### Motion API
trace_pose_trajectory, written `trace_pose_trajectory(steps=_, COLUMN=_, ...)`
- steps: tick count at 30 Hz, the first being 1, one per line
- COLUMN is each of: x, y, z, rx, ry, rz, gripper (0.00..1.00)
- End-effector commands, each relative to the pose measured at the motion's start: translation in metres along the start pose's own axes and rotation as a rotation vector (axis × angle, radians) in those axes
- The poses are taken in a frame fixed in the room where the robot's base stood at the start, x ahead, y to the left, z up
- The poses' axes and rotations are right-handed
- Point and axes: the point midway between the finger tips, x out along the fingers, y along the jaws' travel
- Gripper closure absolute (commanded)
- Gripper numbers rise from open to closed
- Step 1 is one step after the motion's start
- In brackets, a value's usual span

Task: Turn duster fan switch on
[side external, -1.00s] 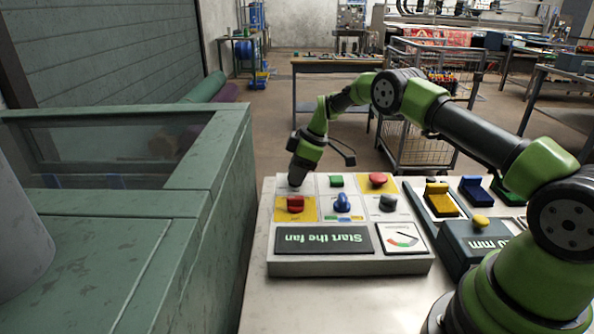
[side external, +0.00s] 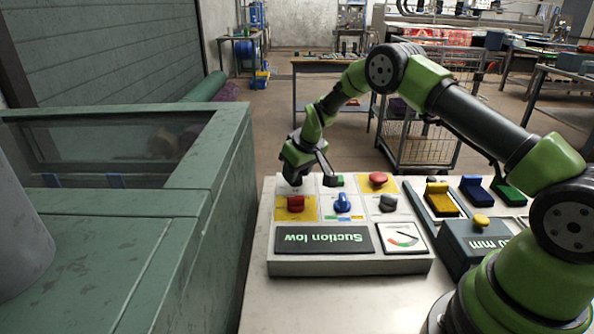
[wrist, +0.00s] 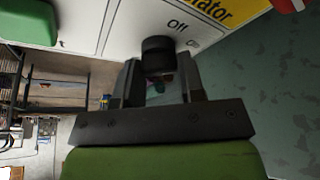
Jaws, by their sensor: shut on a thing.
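The duster fan switch is a black round knob (wrist: 158,50) on a white plate, seen in the wrist view with the word "Off" beside it. My gripper (wrist: 157,78) has its two fingers around this knob and is shut on it. In the side view my gripper (side external: 293,180) points down at the back left corner of the control panel (side external: 350,265), where it hides the knob. The panel's dark display (side external: 318,239) reads "Suction low", upside down from this side. The exact angle of the knob is hard to tell.
Close by on the panel are a red knob (side external: 295,203), a blue knob (side external: 342,203), a dark knob (side external: 388,203), a red button (side external: 378,179), a green button (wrist: 27,20) and a gauge (side external: 402,238). A green machine (side external: 190,230) stands left; coloured rockers (side external: 475,190) lie right.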

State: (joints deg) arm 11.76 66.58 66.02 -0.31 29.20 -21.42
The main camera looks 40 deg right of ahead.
Motion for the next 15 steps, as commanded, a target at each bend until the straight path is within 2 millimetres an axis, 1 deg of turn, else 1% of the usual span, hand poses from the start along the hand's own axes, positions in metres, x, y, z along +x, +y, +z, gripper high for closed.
trace_pose_trajectory(steps=7, x=-0.0004, y=-0.001, z=0.0001, rx=0.125, ry=-0.002, rz=0.051, gripper=0.88)
trace_pose_trajectory(steps=15, x=-0.0003, y=-0.001, z=0.0001, rx=0.19, ry=-0.003, rz=0.077, gripper=0.88)
